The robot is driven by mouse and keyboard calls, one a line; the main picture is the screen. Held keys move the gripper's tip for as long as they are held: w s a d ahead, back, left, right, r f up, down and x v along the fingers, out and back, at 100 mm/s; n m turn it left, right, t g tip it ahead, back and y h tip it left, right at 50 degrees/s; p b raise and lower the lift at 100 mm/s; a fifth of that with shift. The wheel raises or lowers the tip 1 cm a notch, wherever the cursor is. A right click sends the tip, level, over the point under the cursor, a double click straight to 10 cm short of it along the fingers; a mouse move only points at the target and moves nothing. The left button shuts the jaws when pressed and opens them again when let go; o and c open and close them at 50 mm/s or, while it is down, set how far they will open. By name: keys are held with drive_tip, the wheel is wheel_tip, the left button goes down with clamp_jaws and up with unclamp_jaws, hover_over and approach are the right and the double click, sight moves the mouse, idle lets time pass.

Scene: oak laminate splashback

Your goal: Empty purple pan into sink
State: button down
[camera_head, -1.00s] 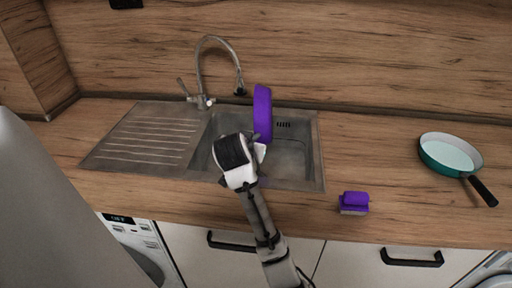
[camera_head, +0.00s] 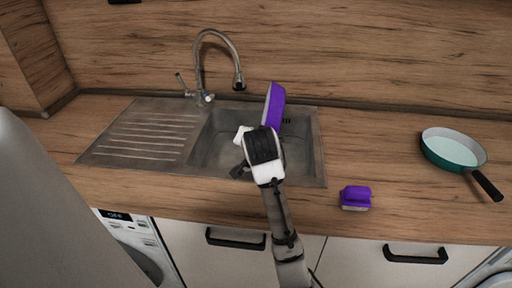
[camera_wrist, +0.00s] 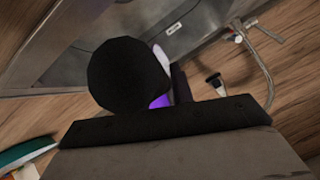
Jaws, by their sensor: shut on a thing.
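The purple pan (camera_head: 273,106) is tipped steeply on its side above the back right of the sink basin (camera_head: 226,150). My gripper (camera_head: 262,145) is over the basin, shut on the purple pan; its fingers and the handle are mostly hidden behind my wrist. In the wrist view only a small purple patch of the pan (camera_wrist: 160,101) shows behind a dark round shape. The inside of the pan and any contents cannot be made out.
The faucet (camera_head: 218,42) arches behind the basin, left of the pan. A ribbed drainboard (camera_head: 146,137) lies left. A purple sponge-like block (camera_head: 355,197) sits right of the sink. A teal pan (camera_head: 452,150) with a black handle stands further right. Counter between them is clear.

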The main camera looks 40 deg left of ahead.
drive_tip(key=shift+w+d+r+b, duration=0.1)
drive_tip(key=shift+d+r+b, duration=0.1)
drive_tip(key=shift+b, duration=0.1)
drive_tip(key=w+d+f+m+g+y+p, duration=0.1)
drive_tip(key=w+d+f+m+g+y, duration=0.25)
drive_tip(key=w+d+m+y, duration=0.35)
drive_tip(key=w+d+r+m+t+y+p, duration=0.1)
drive_tip(key=w+d+r+m+y+p, duration=0.1)
drive_tip(key=d+r, duration=0.4)
drive_tip(key=shift+w+d+r+y+p, duration=0.4)
drive_tip(key=shift+d+y+p, duration=0.3)
drive_tip(key=shift+p, duration=0.7)
drive_tip(key=shift+f, duration=0.15)
